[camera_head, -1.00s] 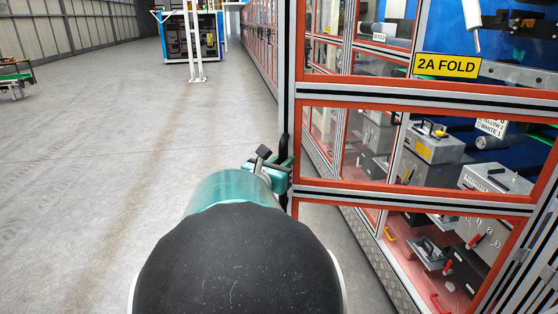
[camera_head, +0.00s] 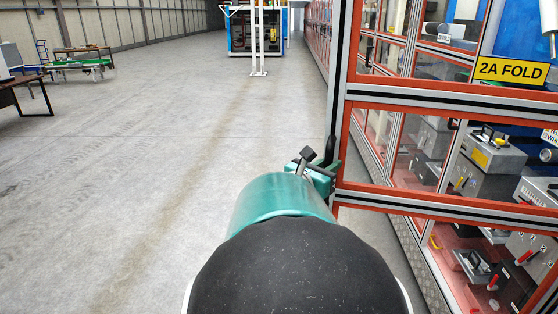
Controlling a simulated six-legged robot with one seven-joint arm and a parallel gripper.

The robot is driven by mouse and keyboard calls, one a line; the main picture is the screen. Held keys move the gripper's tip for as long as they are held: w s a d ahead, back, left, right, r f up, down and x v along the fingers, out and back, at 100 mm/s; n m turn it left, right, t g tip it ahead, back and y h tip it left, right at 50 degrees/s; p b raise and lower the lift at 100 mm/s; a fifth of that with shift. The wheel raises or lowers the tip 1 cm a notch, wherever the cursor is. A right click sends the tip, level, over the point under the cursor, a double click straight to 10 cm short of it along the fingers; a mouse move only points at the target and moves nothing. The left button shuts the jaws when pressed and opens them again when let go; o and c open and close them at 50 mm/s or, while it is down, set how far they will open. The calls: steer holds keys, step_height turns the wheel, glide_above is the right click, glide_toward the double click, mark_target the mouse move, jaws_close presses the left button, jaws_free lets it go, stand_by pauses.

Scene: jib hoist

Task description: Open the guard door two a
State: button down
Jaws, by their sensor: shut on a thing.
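The guard door (camera_head: 435,100) is a clear-paned frame with orange-red and aluminium bars, at the right of the view. A yellow label (camera_head: 512,70) reading "2A FOLD" is on it. A dark upright handle (camera_head: 331,148) runs along the door's left edge. My gripper (camera_head: 326,172) is at the lower part of this handle and shut on it. My teal and black arm hides part of the floor and the lower door edge. The fingertips are small and partly hidden.
Grey machine units (camera_head: 488,160) show behind the panes. Open concrete floor (camera_head: 150,170) lies to the left. A blue-framed machine (camera_head: 258,30) with a white post stands far ahead. Tables (camera_head: 82,60) stand at the far left.

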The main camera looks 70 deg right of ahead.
steer(key=shift+s+a, duration=0.1)
steer(key=shift+a, duration=0.05)
stand_by(0.4)
steer(key=c, duration=1.6)
jaws_free()
steer(key=v, duration=1.3)
steer(key=shift+a, duration=0.35)
steer(key=shift+w, duration=0.2)
